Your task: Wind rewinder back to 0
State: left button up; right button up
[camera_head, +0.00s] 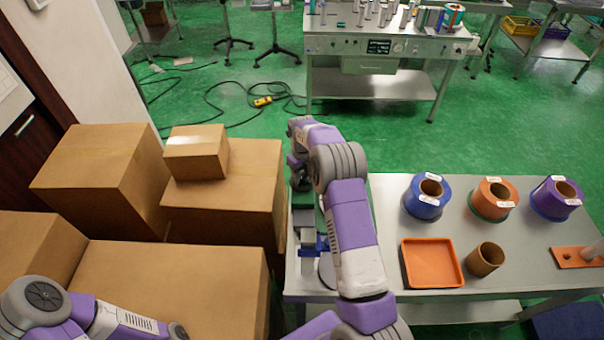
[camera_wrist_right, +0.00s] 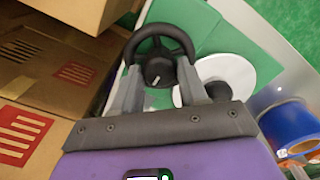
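The rewinder (camera_head: 308,235) stands at the left end of the grey table, mostly hidden behind my right arm. In the right wrist view, a black ring (camera_wrist_right: 184,42) surrounds a dark round knob (camera_wrist_right: 158,68) with a short white pointer mark. No scale or zero mark can be read. My right gripper (camera_wrist_right: 159,76) is open, with one finger on each side of the knob; I cannot tell whether either finger touches it. A white disc (camera_wrist_right: 238,72) lies to the right of the fingers. My left arm shows at the lower left of the head view, but its fingers do not show.
Cardboard boxes (camera_head: 185,275) crowd the left side, close to the table edge. On the table (camera_head: 395,190) are blue (camera_head: 424,205), orange (camera_head: 488,212) and purple (camera_head: 548,212) rolls, an orange tray (camera_head: 407,274) and a brown core (camera_head: 485,260). A cable lies on the green floor behind.

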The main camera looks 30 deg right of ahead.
jog(key=c, duration=0.6)
jog(key=shift+n, duration=0.4)
